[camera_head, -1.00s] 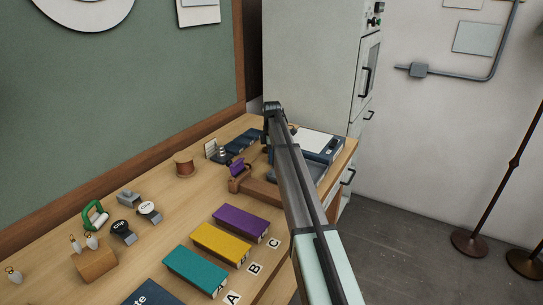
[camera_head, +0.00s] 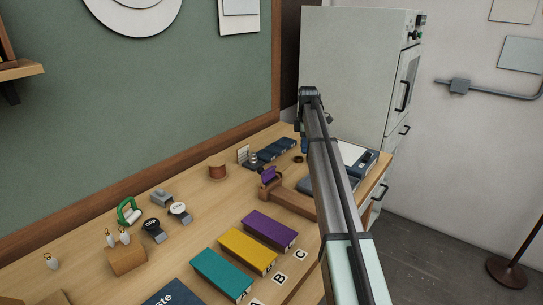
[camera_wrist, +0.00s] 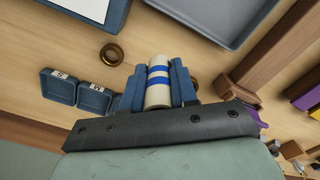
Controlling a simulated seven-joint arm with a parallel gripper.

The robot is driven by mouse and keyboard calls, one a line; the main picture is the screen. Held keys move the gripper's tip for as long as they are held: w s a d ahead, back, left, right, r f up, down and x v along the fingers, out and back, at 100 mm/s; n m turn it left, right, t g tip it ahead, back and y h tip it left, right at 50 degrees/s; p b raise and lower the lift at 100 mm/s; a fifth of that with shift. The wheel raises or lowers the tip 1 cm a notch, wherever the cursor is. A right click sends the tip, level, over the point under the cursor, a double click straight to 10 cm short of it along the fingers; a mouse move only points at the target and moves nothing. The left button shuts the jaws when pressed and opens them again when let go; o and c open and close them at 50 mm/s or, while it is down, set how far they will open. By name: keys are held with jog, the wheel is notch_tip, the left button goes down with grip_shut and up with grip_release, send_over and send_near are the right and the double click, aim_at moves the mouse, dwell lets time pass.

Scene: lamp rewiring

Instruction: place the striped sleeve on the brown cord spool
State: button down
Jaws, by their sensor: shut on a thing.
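The striped sleeve (camera_wrist: 158,88), a white tube with blue bands, is held between the two blue fingers of my gripper (camera_wrist: 158,72) in the wrist view. The fingers are shut on its sides and it points away from the palm. The brown cord spool (camera_head: 217,171) stands upright on the bench near the green wall in the head view. My arm hides most of the gripper and the sleeve there. They are to the right of the spool and apart from it. I cannot make out the spool in the wrist view.
Small lettered blue trays (camera_wrist: 60,86) and a brass ring (camera_wrist: 112,54) lie on the bench. A grey tray (camera_wrist: 225,18) is beyond the sleeve. A card stand (camera_head: 243,154) and a purple clip-like piece (camera_head: 268,175) are near the spool.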

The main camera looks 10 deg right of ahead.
jog(key=a+r+n, duration=0.1)
jog(key=a+r, duration=0.1)
jog(key=a, duration=0.9)
jog(key=a+r+n, duration=0.2)
jog(key=a, duration=0.9)
notch_tip(320, 180, up, 4)
jog(key=r+m, duration=0.1)
jog(key=m, duration=0.3)
send_over(216, 160)
jog(key=shift+m, duration=0.3)
jog(key=shift+f, duration=5.2)
jog(key=shift+f, duration=0.1)
jog(key=c, duration=0.9)
grip_release()
notch_tip(216, 160, up, 12)
jog(key=shift+r, duration=0.15)
